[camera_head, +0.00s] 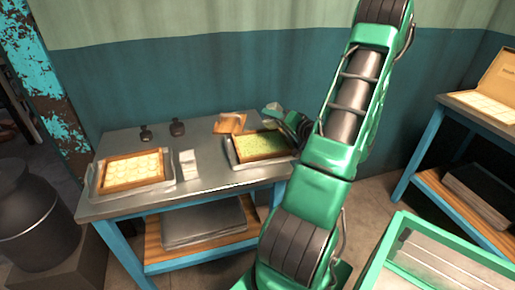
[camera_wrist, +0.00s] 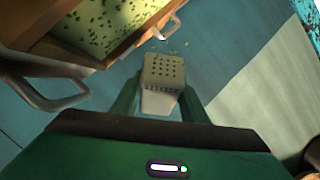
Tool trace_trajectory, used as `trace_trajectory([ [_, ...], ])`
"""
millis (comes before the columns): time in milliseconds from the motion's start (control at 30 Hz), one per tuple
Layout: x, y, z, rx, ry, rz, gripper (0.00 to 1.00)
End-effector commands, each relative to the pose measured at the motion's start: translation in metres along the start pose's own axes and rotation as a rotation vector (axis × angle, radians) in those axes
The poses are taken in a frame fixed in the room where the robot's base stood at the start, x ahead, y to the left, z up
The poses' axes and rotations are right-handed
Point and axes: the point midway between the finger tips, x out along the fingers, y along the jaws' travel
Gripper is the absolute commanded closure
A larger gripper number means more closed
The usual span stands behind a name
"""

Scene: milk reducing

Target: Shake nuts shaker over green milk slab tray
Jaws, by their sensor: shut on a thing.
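The nuts shaker (camera_wrist: 163,72) is a pale box with a perforated end, held between the fingers of my gripper (camera_wrist: 158,98) in the wrist view. Small green bits show just beyond its holes. The green milk slab tray (camera_head: 233,158) is on the metal table in the head view, its wooden frame holding a green slab. In the wrist view the slab (camera_wrist: 108,22), speckled with dark bits, fills the upper left, beside the shaker. In the head view my gripper (camera_head: 282,115) is at the tray's back right edge, and the shaker (camera_head: 272,107) is partly hidden.
A second tray (camera_head: 95,182) with a pale yellow slab is on the table's left. Another table (camera_head: 418,140) stands at the right.

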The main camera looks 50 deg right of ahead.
Motion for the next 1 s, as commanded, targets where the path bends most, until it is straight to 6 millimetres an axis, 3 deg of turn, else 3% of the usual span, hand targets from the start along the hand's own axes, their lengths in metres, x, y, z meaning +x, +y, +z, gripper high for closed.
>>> trace_trajectory([
  [233,-0.004,-0.018,-0.015,-0.003,0.001,0.000,0.86],
  [567,0.001,0.004,0.004,0.001,0.001,0.000,0.86],
  [900,-0.001,-0.024,-0.009,-0.004,0.001,-0.001,0.86],
  [1000,0.001,-0.019,-0.003,0.003,0.000,0.000,0.86],
])
